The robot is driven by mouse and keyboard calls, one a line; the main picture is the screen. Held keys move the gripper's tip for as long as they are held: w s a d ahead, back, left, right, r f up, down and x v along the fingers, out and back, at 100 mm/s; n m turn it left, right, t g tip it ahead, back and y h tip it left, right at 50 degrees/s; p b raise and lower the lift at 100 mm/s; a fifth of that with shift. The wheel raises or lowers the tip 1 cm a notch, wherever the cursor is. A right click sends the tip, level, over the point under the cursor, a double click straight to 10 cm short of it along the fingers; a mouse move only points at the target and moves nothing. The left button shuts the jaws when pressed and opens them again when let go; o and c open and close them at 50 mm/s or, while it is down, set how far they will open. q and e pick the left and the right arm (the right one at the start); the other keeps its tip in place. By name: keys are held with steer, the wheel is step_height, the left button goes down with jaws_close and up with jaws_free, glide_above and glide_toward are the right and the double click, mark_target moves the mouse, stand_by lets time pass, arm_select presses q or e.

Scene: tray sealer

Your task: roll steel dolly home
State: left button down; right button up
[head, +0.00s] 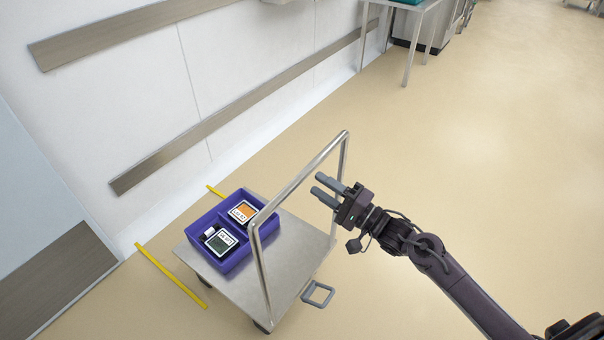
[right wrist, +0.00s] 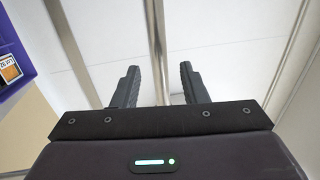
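The steel dolly (head: 292,262) stands on the floor at lower centre in the head view, with an upright tubular handle frame (head: 297,183) on its right side. A grey loop (head: 318,294) sticks out low at its right edge. A purple divided bin (head: 238,262) with labelled items rides on the platform. My right gripper (head: 316,184) is open, its fingers pointing left and overlapping the handle opening just below the top bar. In the right wrist view the fingers (right wrist: 158,88) are apart and a pale metal bar shows between them; contact cannot be told. My left gripper is out of view.
Yellow floor strips (head: 170,275) and (head: 215,191) lie left of and behind the dolly. A white wall with brown rails (head: 240,105) runs along the left. A table (head: 409,50) stands at the back. The floor to the right is clear.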

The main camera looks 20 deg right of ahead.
mark_target(304, 174)
steer(key=x, duration=0.6)
jaws_close()
